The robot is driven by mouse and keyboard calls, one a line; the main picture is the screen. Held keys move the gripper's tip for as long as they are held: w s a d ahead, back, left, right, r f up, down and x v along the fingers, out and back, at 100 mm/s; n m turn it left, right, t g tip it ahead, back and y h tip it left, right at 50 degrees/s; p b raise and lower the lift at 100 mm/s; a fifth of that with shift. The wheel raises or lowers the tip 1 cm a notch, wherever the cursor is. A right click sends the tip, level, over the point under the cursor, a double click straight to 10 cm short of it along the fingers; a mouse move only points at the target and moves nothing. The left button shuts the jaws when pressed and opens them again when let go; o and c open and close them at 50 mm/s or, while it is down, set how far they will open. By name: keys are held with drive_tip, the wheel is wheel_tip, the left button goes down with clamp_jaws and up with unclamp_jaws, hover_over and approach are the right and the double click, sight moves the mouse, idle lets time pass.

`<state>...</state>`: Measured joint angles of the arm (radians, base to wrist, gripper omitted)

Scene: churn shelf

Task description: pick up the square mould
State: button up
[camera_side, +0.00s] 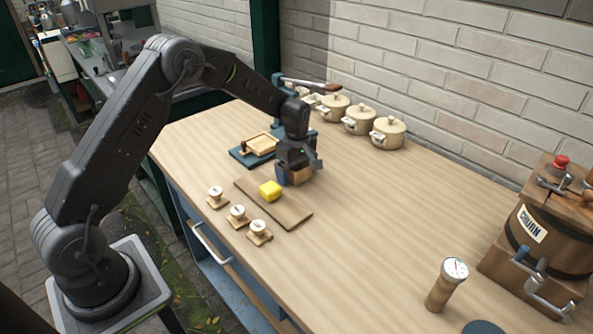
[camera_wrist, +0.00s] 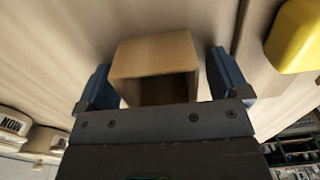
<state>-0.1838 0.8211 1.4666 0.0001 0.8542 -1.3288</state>
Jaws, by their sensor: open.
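The square mould (camera_wrist: 152,58) is a small open wooden box. In the wrist view it sits between the two blue fingers of my gripper (camera_wrist: 160,80), with a narrow gap showing on each side. In the side view my gripper (camera_side: 296,176) is low over the table, pointing down, and the mould (camera_side: 301,175) shows partly between the fingers. The gripper is open around the mould. The fingers and gripper body hide much of the mould in the side view.
A yellow block (camera_side: 270,191) sits on a wooden board (camera_side: 290,212) close to my gripper. A dark tray with a wooden frame (camera_side: 247,157) is behind on the left. Lidded pots (camera_side: 359,120) line the wall. The churn (camera_side: 540,235) and a gauge (camera_side: 447,285) stand right. The table's middle is clear.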

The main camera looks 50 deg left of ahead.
drive_tip(key=c, duration=1)
drive_tip(key=shift+r, duration=0.1)
